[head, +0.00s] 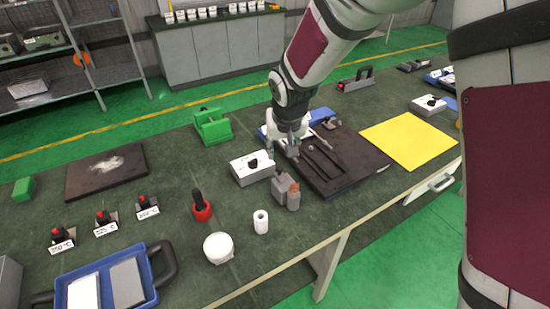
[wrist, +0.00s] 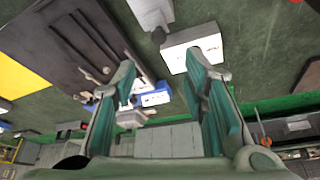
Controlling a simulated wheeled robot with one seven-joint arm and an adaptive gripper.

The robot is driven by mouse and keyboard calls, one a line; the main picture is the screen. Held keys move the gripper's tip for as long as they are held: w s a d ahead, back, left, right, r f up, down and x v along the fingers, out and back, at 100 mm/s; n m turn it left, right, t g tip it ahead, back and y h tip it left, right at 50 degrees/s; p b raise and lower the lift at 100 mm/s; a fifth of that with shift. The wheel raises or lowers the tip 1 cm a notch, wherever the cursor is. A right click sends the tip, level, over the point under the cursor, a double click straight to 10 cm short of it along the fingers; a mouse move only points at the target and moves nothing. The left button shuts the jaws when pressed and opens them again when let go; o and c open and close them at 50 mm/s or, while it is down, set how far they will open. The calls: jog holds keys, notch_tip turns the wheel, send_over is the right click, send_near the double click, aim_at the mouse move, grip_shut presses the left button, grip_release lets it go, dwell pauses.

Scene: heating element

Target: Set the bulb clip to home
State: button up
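My gripper (head: 286,146) hangs over the near-left edge of a dark board (head: 352,178) with long slots or rails. In the wrist view my gripper (wrist: 165,82) has its two green-grey fingers wide apart, with nothing held between them. The dark board also shows at the upper left of the wrist view (wrist: 85,25). A small grey fitting (head: 331,123) sits at the board's far edge, and a small round knob (head: 311,148) is on its surface. I cannot tell which part is the bulb clip, or where home is marked.
A white box with a black knob (head: 252,168) stands just left of my gripper. A green block (head: 212,127) stands behind, and a yellow sheet (head: 410,141) lies to the right.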

aim_at(280, 168)
jog(key=x, duration=1.3)
jog(key=shift+d+p, duration=0.15)
jog(key=shift+p, duration=0.15)
grip_shut()
